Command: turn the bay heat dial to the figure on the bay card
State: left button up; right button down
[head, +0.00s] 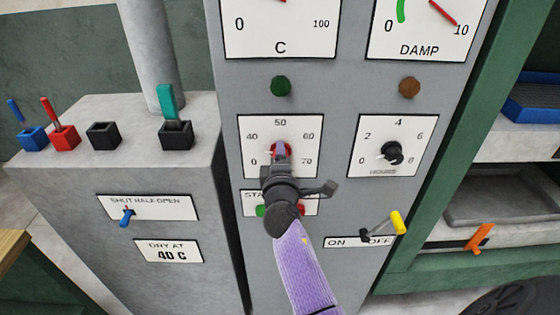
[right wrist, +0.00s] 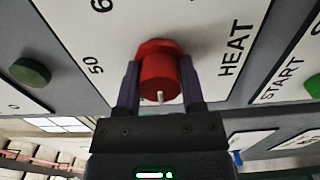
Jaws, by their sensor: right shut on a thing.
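The red heat dial (head: 274,148) sits on a white plate with figures around it; 40, 50, 60 and 70 are readable in the head view. My right gripper (right wrist: 158,85) is shut on the red dial (right wrist: 158,68), with one finger on each side. The dial's white pointer shows in the right wrist view and points toward the dial's left side; its exact figure I cannot tell. My gripper and wrist cover the plate's lower part in the head view. My left gripper is not in view.
The hours dial (head: 392,152) is to the right. Below are the start and stop buttons, partly hidden, and a yellow-ended on/off lever (head: 398,223). Several levers stand on the grey box at left. A green button (head: 281,86) is above the heat plate.

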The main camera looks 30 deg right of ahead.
jog(key=m+b, duration=0.1)
jog(key=m, duration=0.1)
jog(key=shift+f+m, duration=0.1)
jog(key=shift+m, duration=1.3)
jog(key=shift+m+b, duration=0.3)
jog(key=shift+c, duration=1.9)
grip_release()
jog(key=shift+o, duration=0.9)
